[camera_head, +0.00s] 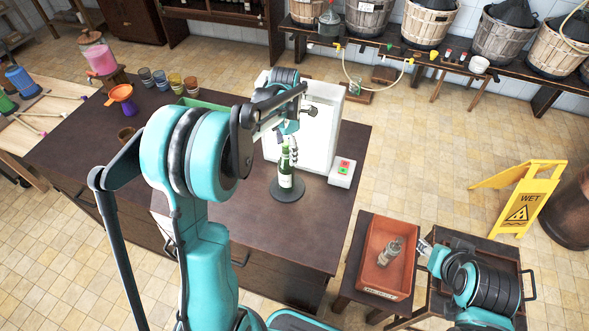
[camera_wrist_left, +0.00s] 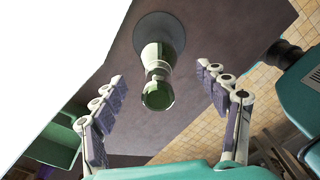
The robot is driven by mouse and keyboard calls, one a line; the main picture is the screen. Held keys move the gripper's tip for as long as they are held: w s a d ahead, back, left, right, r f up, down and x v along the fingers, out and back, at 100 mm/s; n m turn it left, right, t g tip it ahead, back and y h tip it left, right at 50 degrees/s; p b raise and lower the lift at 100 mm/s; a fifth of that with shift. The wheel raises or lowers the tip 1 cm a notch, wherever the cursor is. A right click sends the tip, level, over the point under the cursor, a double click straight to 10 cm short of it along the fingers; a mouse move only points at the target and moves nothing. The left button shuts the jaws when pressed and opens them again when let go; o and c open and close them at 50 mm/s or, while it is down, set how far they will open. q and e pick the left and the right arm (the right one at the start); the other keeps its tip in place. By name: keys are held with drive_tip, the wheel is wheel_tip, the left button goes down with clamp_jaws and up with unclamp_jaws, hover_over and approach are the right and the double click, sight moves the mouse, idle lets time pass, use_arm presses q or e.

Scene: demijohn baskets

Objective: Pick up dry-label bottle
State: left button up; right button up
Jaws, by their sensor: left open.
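A green bottle (camera_head: 285,173) with a pale label stands upright on a dark round plate (camera_head: 289,194) on the dark table. In the left wrist view the bottle (camera_wrist_left: 158,92) is seen from above, mouth toward the camera, on the round plate (camera_wrist_left: 176,22). My left gripper (camera_head: 289,143) is at the bottle's neck in the head view. In the left wrist view the left gripper (camera_wrist_left: 160,76) is open, with one finger on each side of the bottle and a gap on both sides. My right gripper (camera_head: 424,249) is beside an orange tray; its fingers are too small to read.
A white machine (camera_head: 325,125) stands right behind the bottle, with a button box (camera_head: 342,172) to the right. A clear bottle (camera_head: 390,252) lies in the orange tray (camera_head: 372,282). Cups (camera_head: 160,79) and an orange funnel (camera_head: 120,93) stand at the table's far left. A yellow wet-floor sign (camera_head: 521,203) stands right.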

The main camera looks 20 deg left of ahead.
sight(286, 161)
use_arm(q)
wheel_tip(286, 161, down, 6)
drive_tip(key=shift+a+f+b, duration=0.1)
drive_tip(key=shift+a+b, duration=0.05)
drive_tip(key=shift+b, duration=0.3)
clamp_jaws()
